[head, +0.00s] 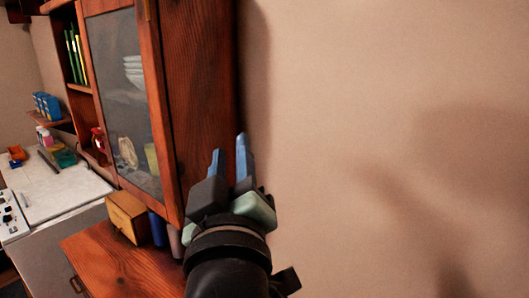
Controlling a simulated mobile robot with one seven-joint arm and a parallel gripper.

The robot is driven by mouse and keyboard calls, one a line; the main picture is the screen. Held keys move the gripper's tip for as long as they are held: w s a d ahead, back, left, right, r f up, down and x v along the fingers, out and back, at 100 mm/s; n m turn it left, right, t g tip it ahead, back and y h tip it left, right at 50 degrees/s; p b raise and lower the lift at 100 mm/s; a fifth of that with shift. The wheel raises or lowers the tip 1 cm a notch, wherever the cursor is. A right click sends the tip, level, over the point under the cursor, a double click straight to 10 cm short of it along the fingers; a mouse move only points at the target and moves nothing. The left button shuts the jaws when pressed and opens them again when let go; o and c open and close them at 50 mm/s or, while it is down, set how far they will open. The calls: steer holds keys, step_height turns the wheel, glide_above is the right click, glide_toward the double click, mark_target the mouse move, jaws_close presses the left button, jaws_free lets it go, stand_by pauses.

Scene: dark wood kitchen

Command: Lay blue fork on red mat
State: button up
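My gripper (228,150) is raised in front of the cabinet's right side, near the beige wall. Its two blue-tipped fingers point up with a gap between them, so it looks open, and I see nothing held in the gap. I cannot make out a blue fork or a red mat anywhere in the head view.
A wooden cabinet (202,90) with a glass door (127,60) stands on the wooden counter (115,262). A yellowish box (128,217) and a blue cylinder (157,230) sit below it. A white surface (62,192) lies at left. Plain wall (400,100) fills the right.

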steer(key=s+d+r+m+t+h, duration=0.1)
steer(key=s+d+r+m+t, duration=0.1)
steer(key=s+r, duration=0.4)
steer(key=s+d+r+m+t, duration=0.2)
steer(key=s+r+m+t, duration=0.3)
steer(key=r, duration=0.6)
steer(key=shift+s+m+h, duration=0.4)
steer(key=shift+d, duration=0.1)
